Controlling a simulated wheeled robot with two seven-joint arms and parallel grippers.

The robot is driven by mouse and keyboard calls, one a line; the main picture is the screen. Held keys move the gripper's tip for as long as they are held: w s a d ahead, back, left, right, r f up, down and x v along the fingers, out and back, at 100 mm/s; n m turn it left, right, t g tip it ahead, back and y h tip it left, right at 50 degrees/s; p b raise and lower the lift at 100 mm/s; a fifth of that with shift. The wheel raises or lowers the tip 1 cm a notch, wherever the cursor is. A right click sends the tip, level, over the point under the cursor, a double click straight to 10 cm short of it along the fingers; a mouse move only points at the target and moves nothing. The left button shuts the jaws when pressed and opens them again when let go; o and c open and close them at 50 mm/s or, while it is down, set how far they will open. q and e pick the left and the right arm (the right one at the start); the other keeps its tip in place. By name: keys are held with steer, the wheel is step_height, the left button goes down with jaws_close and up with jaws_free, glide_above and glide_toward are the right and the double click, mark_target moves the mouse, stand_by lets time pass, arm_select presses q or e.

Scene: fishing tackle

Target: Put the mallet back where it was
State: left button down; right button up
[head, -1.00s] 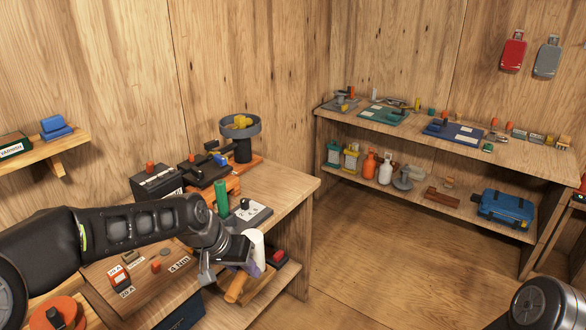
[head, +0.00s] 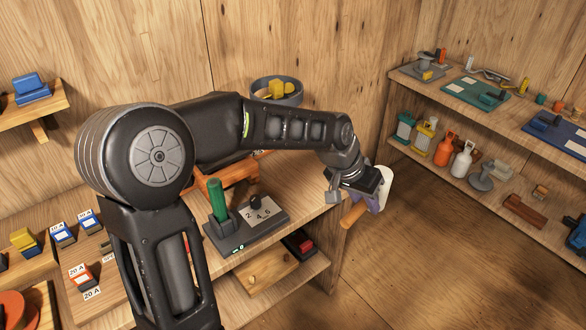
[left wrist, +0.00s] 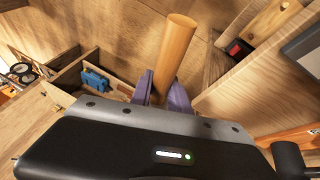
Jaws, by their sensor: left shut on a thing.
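My left gripper (head: 372,203) is shut on the mallet, just off the right end of the workbench, above the floor. The mallet's wooden handle (head: 352,216) points down and left from the fingers. A pale, whitish part (head: 387,182), apparently its head, shows on the other side of the gripper. In the left wrist view the handle (left wrist: 175,50) stands out between the purple fingertips (left wrist: 162,93); the head is hidden there. My right gripper is out of view.
The workbench (head: 310,207) holds a grey device with a green handle (head: 217,200). Its lower shelf (head: 300,272) carries a red-and-black item (head: 299,244). At right, a two-level shelf (head: 455,97) holds bottles and tools. Open floor (head: 430,240) lies between. A blue object (left wrist: 95,81) shows in the wrist view.

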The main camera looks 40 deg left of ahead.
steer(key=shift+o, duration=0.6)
arm_select(q)
steer(key=shift+w+a, duration=0.15)
steer(key=shift+a, duration=0.15)
arm_select(e)
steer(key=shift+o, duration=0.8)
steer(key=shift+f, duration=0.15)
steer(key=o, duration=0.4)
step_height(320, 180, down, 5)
steer(key=b, duration=0.5)
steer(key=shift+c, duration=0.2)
arm_select(q)
steer(key=w+a+n+y, duration=0.1)
steer(key=w+a+n, duration=0.1)
steer(key=a, duration=0.7)
steer(key=w+a+f+n+y+b, duration=0.1)
steer(key=w+a+n+y, duration=0.1)
steer(key=a+n, duration=0.3)
steer(key=w+a+n+y+b, duration=0.1)
steer(key=w+a+n, duration=0.2)
steer(key=a, duration=1.1)
steer(key=shift+f+n+t+y, duration=0.25)
steer(key=shift+n+t+y, duration=0.15)
steer(key=shift+n, duration=0.3)
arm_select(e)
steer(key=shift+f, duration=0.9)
arm_select(q)
steer(key=shift+w, duration=0.1)
